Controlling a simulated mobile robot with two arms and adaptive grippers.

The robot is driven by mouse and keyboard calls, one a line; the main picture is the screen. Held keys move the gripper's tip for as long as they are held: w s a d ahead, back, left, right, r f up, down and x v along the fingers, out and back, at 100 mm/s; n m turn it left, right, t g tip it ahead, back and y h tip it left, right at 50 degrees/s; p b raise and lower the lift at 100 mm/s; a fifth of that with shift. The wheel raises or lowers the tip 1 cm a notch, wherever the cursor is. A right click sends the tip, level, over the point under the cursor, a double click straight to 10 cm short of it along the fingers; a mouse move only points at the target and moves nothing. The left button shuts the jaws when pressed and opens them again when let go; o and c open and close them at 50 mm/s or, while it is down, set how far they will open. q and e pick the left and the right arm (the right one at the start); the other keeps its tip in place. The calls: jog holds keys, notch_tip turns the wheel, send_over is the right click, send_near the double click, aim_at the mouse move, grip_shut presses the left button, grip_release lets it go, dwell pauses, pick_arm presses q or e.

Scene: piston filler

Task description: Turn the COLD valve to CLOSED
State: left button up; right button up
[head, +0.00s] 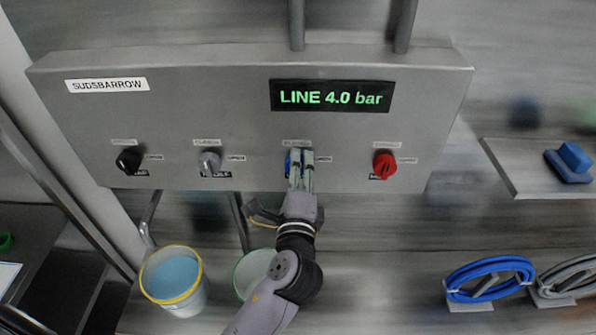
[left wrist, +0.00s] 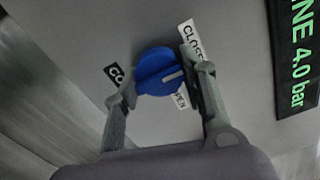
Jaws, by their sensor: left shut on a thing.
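The blue valve knob (left wrist: 152,66) sits on the grey panel, with a dark label starting "CO" (left wrist: 116,74) on its left in the left wrist view. A white label starting "CLOSE" (left wrist: 190,38) is at its upper right, and an "OPEN" label (left wrist: 181,98) at its lower right, partly hidden. The knob's white pointer mark aims right, between these two labels. My left gripper (left wrist: 165,83) is shut on the knob, one finger on each side. In the head view my left gripper (head: 301,160) covers most of the blue knob (head: 288,163). My right gripper is not in view.
On the panel (head: 220,115), a black knob (head: 129,160) and a grey knob (head: 208,163) are to the left, a red knob (head: 384,164) to the right. The display (head: 332,97) reads LINE 4.0 bar. Below are a bucket (head: 172,278) and blue hose (head: 487,278).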

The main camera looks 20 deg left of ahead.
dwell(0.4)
pick_arm(q)
jog(key=o, duration=1.2)
jog(key=shift+c, duration=0.2)
jog(key=v, duration=1.2)
jog(key=shift+s, duration=0.1)
